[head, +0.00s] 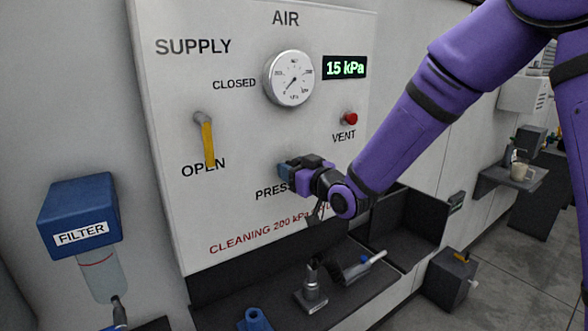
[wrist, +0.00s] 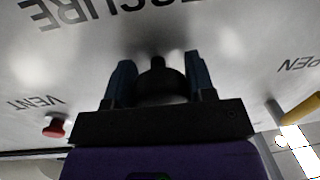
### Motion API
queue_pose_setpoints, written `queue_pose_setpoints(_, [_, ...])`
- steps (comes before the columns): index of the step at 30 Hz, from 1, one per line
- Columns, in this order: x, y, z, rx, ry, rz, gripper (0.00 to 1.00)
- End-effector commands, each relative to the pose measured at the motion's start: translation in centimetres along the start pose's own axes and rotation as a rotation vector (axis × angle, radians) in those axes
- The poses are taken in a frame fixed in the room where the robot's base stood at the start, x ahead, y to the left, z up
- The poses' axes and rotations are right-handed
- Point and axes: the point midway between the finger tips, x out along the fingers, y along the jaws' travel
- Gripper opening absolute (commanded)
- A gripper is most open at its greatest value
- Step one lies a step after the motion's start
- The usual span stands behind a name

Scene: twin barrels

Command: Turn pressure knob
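The black pressure knob (wrist: 160,82) sits on the white panel and shows between my gripper's fingers in the wrist view. My gripper (wrist: 160,85) has its two blue fingers apart, one on each side of the knob. In the head view my gripper (head: 284,170) is at the panel over the PRESSURE label, hiding the knob and part of the word. The green display (head: 345,67) reads 15 kPa. The round gauge (head: 290,78) has its needle low.
A yellow supply lever (head: 208,143) points down at OPEN. A red vent button (head: 350,118) is right of and above my gripper. A blue filter (head: 80,215) hangs at left. A dark shelf (head: 275,297) below holds small tools. Red cleaning text mentions 200 kPa.

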Motion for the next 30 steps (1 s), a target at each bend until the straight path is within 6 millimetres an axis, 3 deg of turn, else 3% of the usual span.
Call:
queue_pose_setpoints(2, [-0.01, -0.02, 0.0, 0.0, 0.0, 0.0, 0.26])
queue_pose_setpoints(14, [-0.02, -0.04, 0.04, 0.063, 0.005, 0.0, 0.27])
queue_pose_setpoints(30, [-0.03, -0.17, 0.07, 0.505, 0.04, 0.002, 0.27])
